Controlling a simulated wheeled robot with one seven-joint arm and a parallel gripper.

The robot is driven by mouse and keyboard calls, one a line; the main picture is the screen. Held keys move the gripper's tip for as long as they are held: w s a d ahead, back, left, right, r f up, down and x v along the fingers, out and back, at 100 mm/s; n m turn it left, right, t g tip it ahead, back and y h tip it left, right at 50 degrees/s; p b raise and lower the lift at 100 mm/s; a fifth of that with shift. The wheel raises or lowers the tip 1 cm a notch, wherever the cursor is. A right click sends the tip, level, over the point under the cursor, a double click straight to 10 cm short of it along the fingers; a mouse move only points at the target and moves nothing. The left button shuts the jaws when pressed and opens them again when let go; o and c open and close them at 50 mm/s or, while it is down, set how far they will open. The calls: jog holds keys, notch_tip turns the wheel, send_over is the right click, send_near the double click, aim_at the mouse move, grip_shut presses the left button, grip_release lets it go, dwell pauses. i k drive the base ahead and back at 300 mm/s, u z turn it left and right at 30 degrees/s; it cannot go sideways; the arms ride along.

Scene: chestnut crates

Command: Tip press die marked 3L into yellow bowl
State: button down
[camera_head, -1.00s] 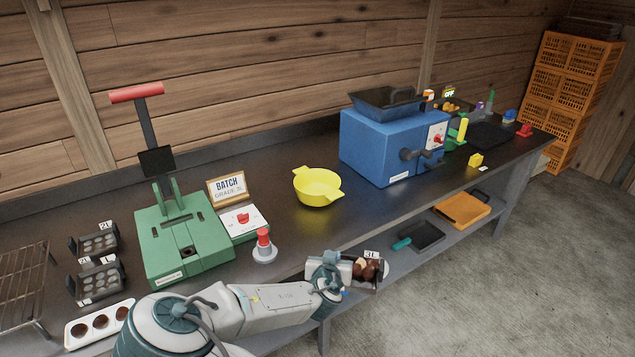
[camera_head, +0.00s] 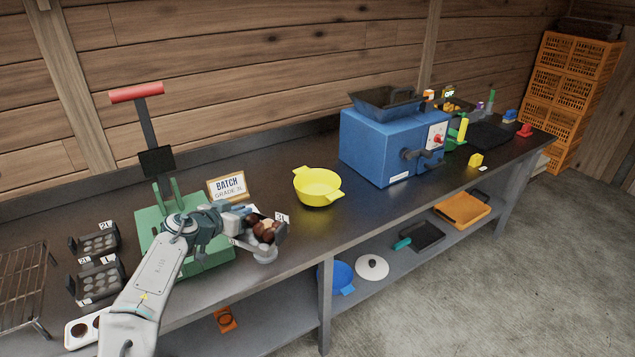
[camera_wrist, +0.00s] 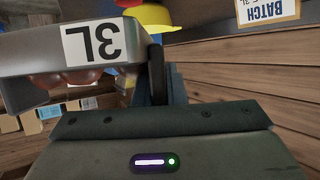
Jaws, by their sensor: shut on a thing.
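My gripper (camera_head: 240,212) is shut on the press die marked 3L (camera_head: 282,232). The die is dark grey with a white 3L tag and carries several brown chestnuts. I hold it above the bench, left of the yellow bowl (camera_head: 318,195) and apart from it. The bowl stands upright on the bench with two side lugs; no contents show. In the wrist view, the die (camera_wrist: 25,60) fills the upper left with its tag upside down, brown chestnuts partly showing below. Part of the yellow bowl (camera_wrist: 155,18) shows beyond it. The fingertips' hold is mostly hidden.
The green press (camera_head: 150,232) with its red-handled lever is behind my arm. A BATCH sign (camera_head: 227,187) stands behind the gripper. Other dies (camera_head: 95,282) stand at left. A blue machine (camera_head: 380,148) is right of the bowl. Bench front of the bowl is clear.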

aim_at(315, 188)
jog(key=i, duration=1)
